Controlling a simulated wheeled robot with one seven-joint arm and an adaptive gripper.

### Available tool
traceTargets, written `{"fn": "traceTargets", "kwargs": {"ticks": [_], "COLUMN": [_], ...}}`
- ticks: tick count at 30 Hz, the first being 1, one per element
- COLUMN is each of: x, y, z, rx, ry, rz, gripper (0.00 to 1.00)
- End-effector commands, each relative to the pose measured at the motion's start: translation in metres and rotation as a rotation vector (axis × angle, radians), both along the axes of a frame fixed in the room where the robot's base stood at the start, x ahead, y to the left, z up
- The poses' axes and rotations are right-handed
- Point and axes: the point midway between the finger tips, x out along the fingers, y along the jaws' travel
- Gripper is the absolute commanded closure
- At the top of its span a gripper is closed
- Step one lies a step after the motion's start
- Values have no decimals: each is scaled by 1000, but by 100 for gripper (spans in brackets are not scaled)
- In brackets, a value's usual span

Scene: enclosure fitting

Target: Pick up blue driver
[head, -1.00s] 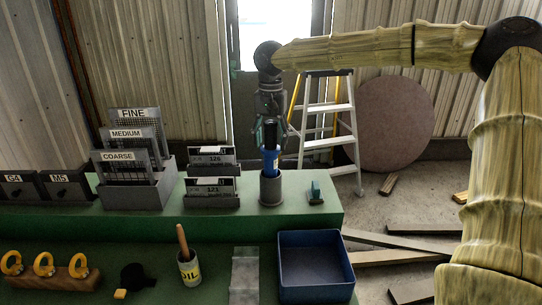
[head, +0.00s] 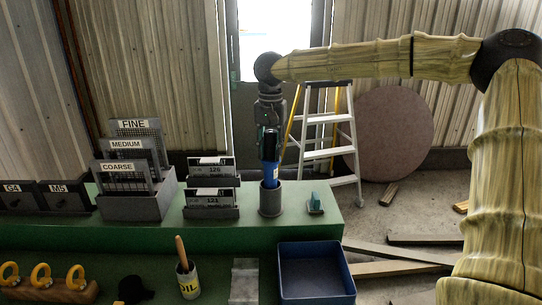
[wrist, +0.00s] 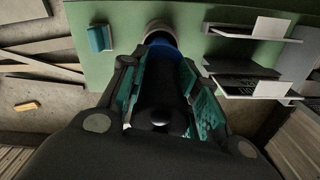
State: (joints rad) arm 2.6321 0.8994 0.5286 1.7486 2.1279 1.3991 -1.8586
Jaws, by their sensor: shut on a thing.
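The blue driver (head: 270,172) has a black upper part and a blue lower part. It stands upright in a grey round cup (head: 270,203) on the green bench's raised shelf. Its lower end is hidden inside the cup. My gripper (head: 270,145) comes down from above and is shut on the driver's black part. In the wrist view, the teal-padded fingers of my gripper (wrist: 160,88) lie on both sides of the black part, with the blue part (wrist: 178,48) beyond them near the cup (wrist: 160,28).
A small teal block (head: 315,204) stands close right of the cup. Card trays (head: 211,212) stand close left, with a labelled sheet rack (head: 135,205) beyond.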

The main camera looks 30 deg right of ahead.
Motion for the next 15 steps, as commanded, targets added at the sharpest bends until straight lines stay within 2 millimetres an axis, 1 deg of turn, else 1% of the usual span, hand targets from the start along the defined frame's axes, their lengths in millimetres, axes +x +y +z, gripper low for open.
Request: {"fn": "traceTargets", "kwargs": {"ticks": [5,8,15], "x": [1,1,1], "y": [0,0,0], "z": [21,39,92], "rx": [1,1,0], "ry": [-6,-6,-6], "rz": [-1,-1,-1], "gripper": [100,100,100]}}
